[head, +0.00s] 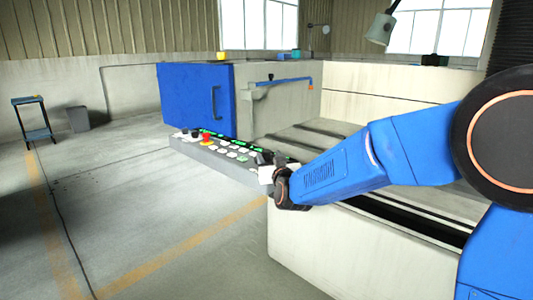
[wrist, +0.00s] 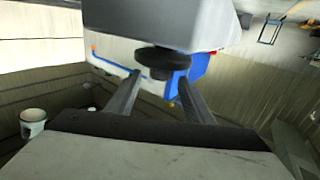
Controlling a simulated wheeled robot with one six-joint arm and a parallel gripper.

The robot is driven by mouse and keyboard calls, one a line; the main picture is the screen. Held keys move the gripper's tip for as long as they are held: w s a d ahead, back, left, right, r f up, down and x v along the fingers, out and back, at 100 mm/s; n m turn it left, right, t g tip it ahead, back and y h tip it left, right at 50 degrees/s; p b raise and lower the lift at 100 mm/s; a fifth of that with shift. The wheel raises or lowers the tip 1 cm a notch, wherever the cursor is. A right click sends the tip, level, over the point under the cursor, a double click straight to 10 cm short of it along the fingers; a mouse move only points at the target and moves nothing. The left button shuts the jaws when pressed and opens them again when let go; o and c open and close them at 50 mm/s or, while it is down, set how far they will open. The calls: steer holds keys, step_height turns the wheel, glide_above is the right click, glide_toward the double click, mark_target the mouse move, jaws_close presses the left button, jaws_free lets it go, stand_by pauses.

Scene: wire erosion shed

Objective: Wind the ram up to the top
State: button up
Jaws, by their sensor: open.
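A grey control panel (head: 205,153) with green displays, several pale keys and a red mushroom button (head: 207,139) reaches out from the machine. My gripper (head: 266,170) is at the panel's right end, small and partly hidden in the head view. In the wrist view my gripper (wrist: 160,84) is open, and its two fingers point at a black round knob (wrist: 163,57) on the panel's grey body (wrist: 165,20). The fingertips lie near either side of the knob; I cannot tell whether they touch it. I cannot make out the ram for certain.
A blue door (head: 190,98) stands behind the panel. The pale machine bed (head: 330,235) lies below my arm. A lamp (head: 381,28) hangs at upper right. A small blue stand (head: 35,120) and a grey bin (head: 77,118) are far left.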

mark_target(268, 154)
steer(key=shift+x, duration=2.35)
steer(key=c, duration=1)
